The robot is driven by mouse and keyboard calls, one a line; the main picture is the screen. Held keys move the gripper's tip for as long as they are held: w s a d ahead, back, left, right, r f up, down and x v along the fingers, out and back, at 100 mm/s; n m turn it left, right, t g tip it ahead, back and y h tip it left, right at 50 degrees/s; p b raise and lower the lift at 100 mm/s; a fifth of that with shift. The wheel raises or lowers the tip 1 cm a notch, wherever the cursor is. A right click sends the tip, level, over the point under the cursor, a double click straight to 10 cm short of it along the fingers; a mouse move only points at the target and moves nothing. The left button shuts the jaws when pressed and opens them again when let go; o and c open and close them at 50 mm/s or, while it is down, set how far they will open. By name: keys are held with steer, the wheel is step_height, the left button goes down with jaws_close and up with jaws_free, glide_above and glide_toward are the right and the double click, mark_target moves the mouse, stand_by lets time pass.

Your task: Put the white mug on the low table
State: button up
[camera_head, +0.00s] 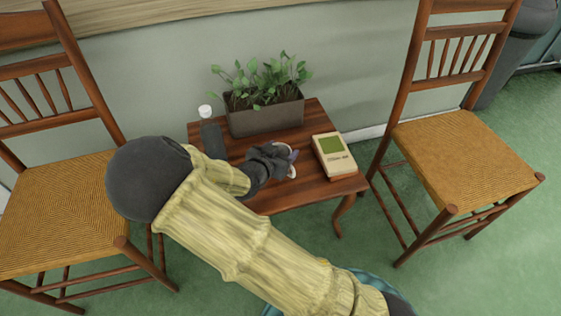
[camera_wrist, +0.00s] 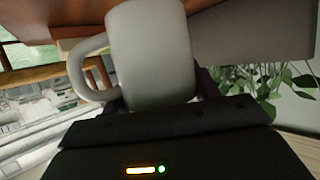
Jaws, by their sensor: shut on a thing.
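The white mug (camera_wrist: 150,50) fills the upper middle of the wrist view, with its handle on the left. My gripper (camera_wrist: 160,92) is shut on it, the dark fingers at either side of its body. In the head view my gripper (camera_head: 272,158) is over the low table (camera_head: 305,192), a small reddish-brown wooden table by the wall. Only a small pale part of the mug (camera_head: 292,171) shows there; my gripper hides most of it. I cannot tell whether the mug touches the tabletop.
Woven-seat chairs (camera_head: 465,158) (camera_head: 62,205) flank the table.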

step_height(320, 180, down, 4)
steer(key=b, duration=0.2)
steer(key=shift+b, duration=0.35)
steer(key=shift+r, duration=0.15)
steer(key=o, duration=1.1)
